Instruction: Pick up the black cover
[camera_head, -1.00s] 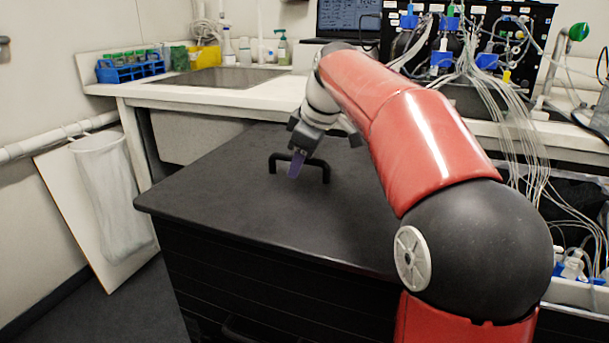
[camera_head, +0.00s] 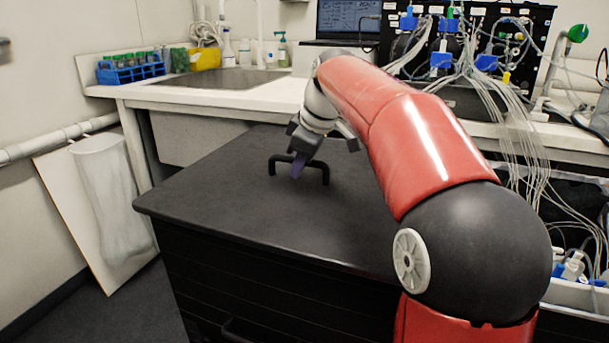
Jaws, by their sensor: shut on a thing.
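The black cover (camera_head: 235,205) is a flat dark slab lying on top of a black box-like unit. A black bar handle (camera_head: 323,172) stands up from its upper surface. My gripper (camera_head: 298,168) reaches down from behind at the handle, with a purple fingertip in front of the bar. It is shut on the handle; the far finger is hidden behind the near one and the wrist. The cover appears level and seated on the unit, with no clear gap under its front edge.
A white bench with a sink (camera_head: 222,79) runs behind the cover. A blue tube rack (camera_head: 131,72) and bottles stand on it. A rack unit with many hanging tubes (camera_head: 490,90) is at the right.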

